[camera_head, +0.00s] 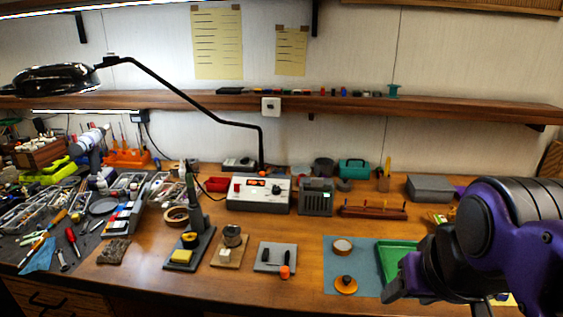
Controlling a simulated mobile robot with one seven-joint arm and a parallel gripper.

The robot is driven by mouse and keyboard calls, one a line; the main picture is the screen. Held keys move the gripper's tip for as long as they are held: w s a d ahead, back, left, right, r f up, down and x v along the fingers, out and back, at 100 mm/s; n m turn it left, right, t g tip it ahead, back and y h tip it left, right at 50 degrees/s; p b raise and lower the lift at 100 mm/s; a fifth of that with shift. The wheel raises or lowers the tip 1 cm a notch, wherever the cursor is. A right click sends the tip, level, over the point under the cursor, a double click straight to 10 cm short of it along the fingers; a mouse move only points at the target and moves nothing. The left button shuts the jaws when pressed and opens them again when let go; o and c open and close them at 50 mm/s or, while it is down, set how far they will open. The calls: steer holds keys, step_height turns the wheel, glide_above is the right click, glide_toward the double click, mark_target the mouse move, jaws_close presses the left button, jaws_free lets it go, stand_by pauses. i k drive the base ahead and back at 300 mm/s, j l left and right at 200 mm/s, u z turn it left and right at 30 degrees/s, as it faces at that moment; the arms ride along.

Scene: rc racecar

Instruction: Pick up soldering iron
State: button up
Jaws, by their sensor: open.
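A soldering stand (190,250) with a yellow sponge sits on the bench left of centre. A slim grey-green upright tool (190,187), which looks like the soldering iron, rises from it; its lower end is hard to make out. A white and grey soldering station (258,194) with a red display stands behind and to the right. My gripper (438,297) is at the lower right, over the front right of the bench, well apart from the stand. It is open; its lower part is cut off by the frame edge, and I see nothing held.
A green tray (396,257) is beside my gripper. A black lamp arm (190,90) hangs over the bench. Clutter fills the left; bare wood lies centre front.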

mark_target(194, 203)
steer(key=u, duration=1.25)
steer(key=i+j+z, duration=0.15)
steer(key=j, duration=0.2)
steer(key=i+j+z, duration=0.35)
steer(key=j, duration=0.35)
